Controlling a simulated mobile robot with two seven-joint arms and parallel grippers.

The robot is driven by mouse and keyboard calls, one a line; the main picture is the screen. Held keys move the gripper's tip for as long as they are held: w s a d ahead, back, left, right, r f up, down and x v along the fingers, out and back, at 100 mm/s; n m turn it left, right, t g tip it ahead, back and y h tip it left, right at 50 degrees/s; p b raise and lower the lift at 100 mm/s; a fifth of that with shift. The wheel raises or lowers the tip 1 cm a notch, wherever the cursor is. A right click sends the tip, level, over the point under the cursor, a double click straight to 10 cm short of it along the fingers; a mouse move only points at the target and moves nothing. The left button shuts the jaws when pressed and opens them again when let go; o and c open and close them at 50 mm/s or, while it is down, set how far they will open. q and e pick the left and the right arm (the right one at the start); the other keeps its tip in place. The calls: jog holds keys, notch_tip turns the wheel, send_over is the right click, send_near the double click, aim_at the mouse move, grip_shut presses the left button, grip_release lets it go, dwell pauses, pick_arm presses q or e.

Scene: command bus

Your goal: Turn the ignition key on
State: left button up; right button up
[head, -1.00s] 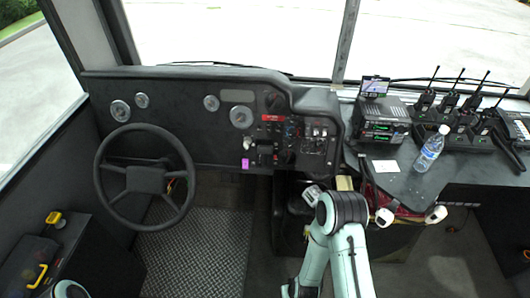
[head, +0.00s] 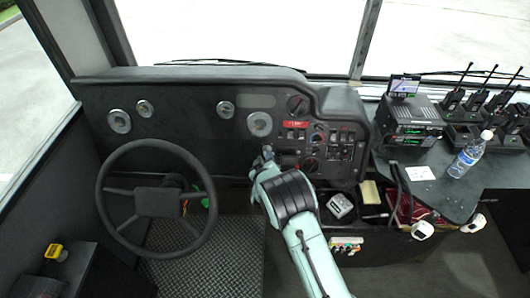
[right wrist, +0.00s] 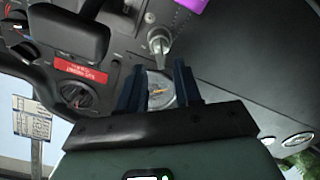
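A small silver key-like knob (right wrist: 158,42), which looks like the ignition key, sticks out of the dark dashboard in the right wrist view. My right gripper (right wrist: 157,68) is open, its two dark fingers pointing at the dashboard. The knob shows just beyond the fingertips, roughly in line with the gap, and is not gripped. In the head view, my right arm reaches up to the dashboard (head: 190,97) and largely hides the key area. My left gripper is not in view.
A purple piece (right wrist: 190,4) is near the knob. A rotary switch (right wrist: 76,93) and red label (right wrist: 75,68) lie to its left. The steering wheel (head: 157,145) stands left of my right arm. Radios (head: 410,122) and a water bottle (head: 466,157) stand on the right console.

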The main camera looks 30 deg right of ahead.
aim_at(265, 155)
jog(key=shift+x, duration=2.6)
jog(key=shift+a, duration=0.15)
grip_shut()
